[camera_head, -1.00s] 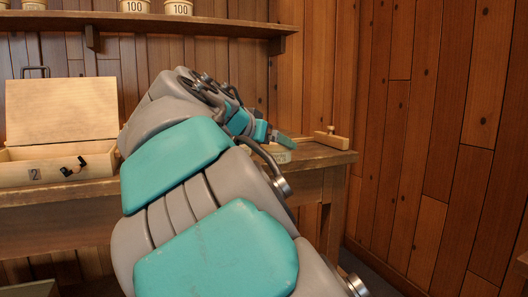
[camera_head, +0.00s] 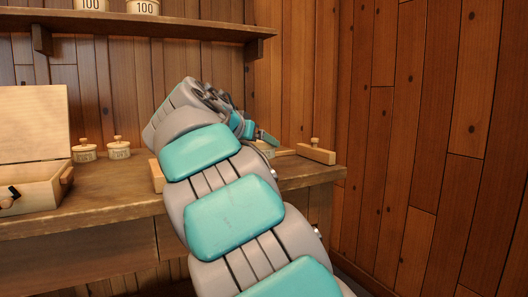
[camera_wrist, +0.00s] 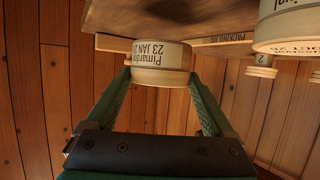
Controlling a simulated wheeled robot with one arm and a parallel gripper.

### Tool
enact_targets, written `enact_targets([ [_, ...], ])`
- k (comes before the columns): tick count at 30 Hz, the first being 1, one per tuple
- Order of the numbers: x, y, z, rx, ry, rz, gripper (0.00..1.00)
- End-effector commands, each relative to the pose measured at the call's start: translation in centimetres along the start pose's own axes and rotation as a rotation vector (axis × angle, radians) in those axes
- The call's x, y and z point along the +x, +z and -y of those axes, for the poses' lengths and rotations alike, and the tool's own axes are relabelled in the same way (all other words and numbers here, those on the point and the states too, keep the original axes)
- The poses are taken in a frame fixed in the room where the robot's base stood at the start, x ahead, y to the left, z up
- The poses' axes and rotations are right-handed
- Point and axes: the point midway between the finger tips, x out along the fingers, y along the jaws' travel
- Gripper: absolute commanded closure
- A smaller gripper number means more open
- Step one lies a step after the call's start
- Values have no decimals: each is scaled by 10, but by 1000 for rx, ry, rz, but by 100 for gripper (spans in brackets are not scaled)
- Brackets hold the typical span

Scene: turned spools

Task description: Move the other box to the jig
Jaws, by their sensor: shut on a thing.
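Another round lettered box (camera_wrist: 288,28) is at the upper right there, apart from the held one.
The wooden bench (camera_head: 110,215) carries an open wooden case (camera_head: 38,190) at left, two small knobbed round boxes (camera_head: 118,149) (camera_head: 85,151) and a knobbed wooden block (camera_head: 316,154) at its right end. A shelf (camera_head: 150,28) with round boxes hangs above. My arm hides the bench's middle.

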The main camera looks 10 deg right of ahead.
Motion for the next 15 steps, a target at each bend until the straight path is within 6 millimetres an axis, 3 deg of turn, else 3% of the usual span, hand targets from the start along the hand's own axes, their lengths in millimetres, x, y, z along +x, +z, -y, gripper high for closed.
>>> enact_targets([
  [6, 38, -11, 9, 0, 2, 2, 67],
  [15, 51, -17, 12, 2, 0, -2, 67],
])
